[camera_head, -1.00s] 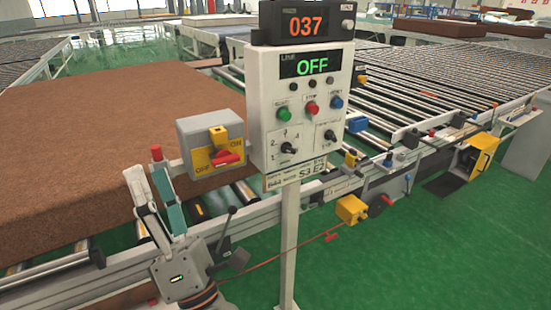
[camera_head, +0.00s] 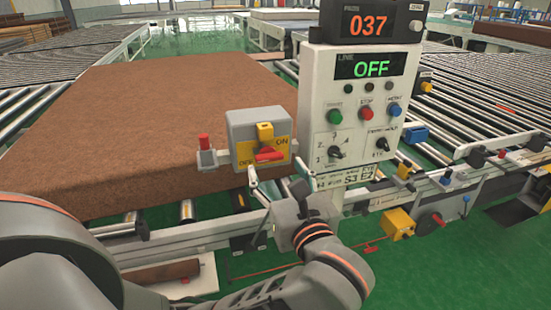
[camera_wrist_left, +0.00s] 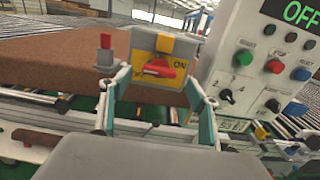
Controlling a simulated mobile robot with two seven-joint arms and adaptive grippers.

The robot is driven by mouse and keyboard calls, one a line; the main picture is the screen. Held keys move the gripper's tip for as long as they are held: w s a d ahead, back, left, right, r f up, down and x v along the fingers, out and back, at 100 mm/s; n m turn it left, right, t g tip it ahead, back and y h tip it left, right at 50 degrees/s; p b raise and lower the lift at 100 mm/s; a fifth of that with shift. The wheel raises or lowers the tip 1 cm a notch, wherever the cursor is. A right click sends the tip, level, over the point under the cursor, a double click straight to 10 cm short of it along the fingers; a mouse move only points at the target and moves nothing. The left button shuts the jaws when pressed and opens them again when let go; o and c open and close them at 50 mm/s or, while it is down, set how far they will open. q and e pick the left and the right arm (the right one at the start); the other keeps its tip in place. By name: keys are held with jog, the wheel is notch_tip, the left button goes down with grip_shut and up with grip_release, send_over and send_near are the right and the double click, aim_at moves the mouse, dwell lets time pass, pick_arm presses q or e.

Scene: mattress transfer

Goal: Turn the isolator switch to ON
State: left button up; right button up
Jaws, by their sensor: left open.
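The isolator switch is a grey box (camera_head: 238,122) with a yellow face marked OFF and ON, a yellow tab at its top and a red handle (camera_head: 269,154). The handle lies roughly crosswise; I cannot tell its setting exactly. My left gripper (camera_head: 276,173) is open in front of and just below the box. In the left wrist view, its fingertips (camera_wrist_left: 157,78) stand apart on either side of the red handle (camera_wrist_left: 164,68), with no clear contact. My right gripper is not in view.
A control panel (camera_head: 314,100) stands close on the right, its display reading OFF, with buttons and knobs. A red-topped post (camera_head: 204,142) sits left of the box. A large brown mattress (camera_head: 130,115) lies on rollers behind.

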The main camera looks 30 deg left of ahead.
aim_at(271, 159)
pick_arm(q)
jog(key=shift+x, duration=2.4)
jog(key=shift+p, duration=0.3)
jog(key=c, duration=1.1)
